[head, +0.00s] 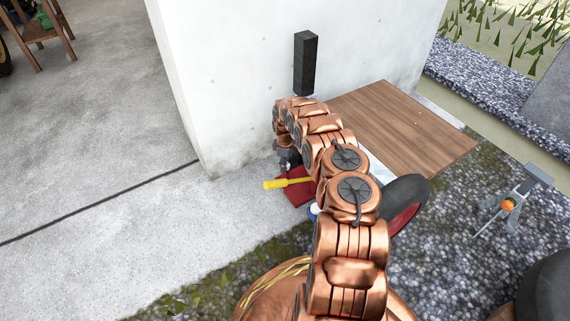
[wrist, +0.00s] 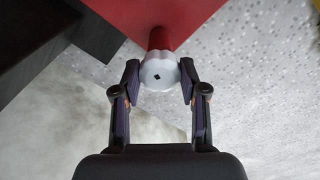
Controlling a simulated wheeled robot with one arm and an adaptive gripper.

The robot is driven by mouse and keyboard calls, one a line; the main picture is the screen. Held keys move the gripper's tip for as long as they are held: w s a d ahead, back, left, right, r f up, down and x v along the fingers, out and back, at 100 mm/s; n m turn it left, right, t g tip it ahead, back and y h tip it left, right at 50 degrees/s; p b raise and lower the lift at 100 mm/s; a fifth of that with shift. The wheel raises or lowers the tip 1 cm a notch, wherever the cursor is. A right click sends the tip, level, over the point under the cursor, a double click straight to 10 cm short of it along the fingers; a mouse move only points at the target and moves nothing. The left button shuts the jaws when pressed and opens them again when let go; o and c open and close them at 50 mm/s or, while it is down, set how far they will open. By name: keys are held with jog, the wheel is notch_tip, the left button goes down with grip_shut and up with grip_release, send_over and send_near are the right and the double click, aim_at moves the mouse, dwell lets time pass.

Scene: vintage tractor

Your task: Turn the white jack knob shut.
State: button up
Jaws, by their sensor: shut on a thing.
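In the head view, part of the red jack (head: 299,191) shows left of my arm, with a yellow handle (head: 287,183) pointing left. The knob is hidden there behind my arm.
A concrete wall (head: 235,75) with a black box (head: 305,63) stands behind the jack. A wooden board (head: 405,125) lies to the right. A dark wheel with a red rim (head: 408,205) is close to my arm. Bare concrete floor (head: 95,190) lies left.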

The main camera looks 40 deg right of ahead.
jog(key=shift+c, duration=1.4)
